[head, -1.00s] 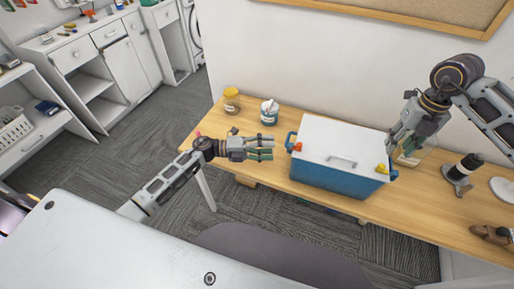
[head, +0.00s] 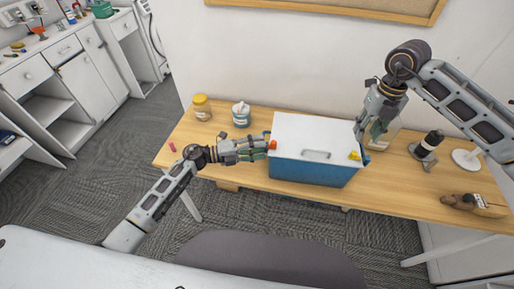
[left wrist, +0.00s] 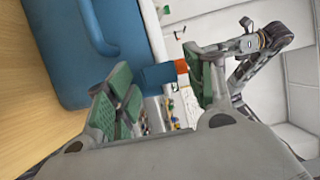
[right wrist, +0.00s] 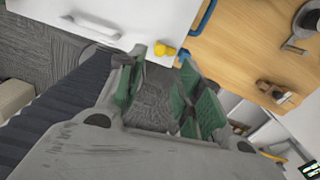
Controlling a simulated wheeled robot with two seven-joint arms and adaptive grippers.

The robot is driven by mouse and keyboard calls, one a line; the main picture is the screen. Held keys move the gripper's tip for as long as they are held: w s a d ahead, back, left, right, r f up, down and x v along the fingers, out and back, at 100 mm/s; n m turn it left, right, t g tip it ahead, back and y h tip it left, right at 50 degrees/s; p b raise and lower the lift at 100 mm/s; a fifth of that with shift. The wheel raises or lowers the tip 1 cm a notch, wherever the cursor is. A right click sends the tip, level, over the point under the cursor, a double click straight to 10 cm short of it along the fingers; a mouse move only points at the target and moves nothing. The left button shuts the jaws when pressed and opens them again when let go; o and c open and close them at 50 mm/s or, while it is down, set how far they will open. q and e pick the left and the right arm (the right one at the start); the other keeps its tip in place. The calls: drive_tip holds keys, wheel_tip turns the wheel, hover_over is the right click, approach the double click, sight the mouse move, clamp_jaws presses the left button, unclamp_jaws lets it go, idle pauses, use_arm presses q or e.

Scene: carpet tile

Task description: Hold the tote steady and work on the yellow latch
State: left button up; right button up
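The blue tote (head: 300,172) with a white lid stands on the wooden table. An orange latch (head: 273,145) is at its left end and the yellow latch (head: 355,155) at its right end. My left gripper (head: 264,148) is at the left end, beside the orange latch. In the left wrist view its green-padded fingers (left wrist: 160,88) are apart, with a blue tote part and the orange latch (left wrist: 181,66) seen between them; contact is unclear. My right gripper (head: 366,134) is above the right end, open and empty. The yellow latch (right wrist: 164,50) shows beyond its fingers (right wrist: 162,95).
A yellow-lidded jar (head: 201,107) and a blue-and-white can (head: 241,115) stand behind left of the tote. A black-topped device (head: 428,143), a tape-like roll (head: 466,159) and a brush (head: 472,203) are at the right. A clear jar is partly hidden behind my right gripper.

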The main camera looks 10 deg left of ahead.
use_arm(q)
clamp_jaws()
use_arm(e)
drive_tip(key=shift+c, duration=0.4)
clamp_jaws()
use_arm(q)
drive_tip(key=shift+f, duration=0.1)
use_arm(e)
drive_tip(key=shift+r+m+g+y, duration=0.15)
drive_tip(key=shift+m+y, duration=0.45)
drive_tip(key=shift+m, duration=2.05)
drive_tip(key=shift+m+g+y, duration=0.2)
drive_tip(key=shift+m+y, duration=0.4)
drive_tip(key=shift+m, duration=2.1)
drive_tip(key=shift+r+m+g+y, duration=0.15)
drive_tip(key=shift+m+y, duration=0.45)
drive_tip(key=shift+m, duration=2.05)
drive_tip(key=shift+f, duration=0.1)
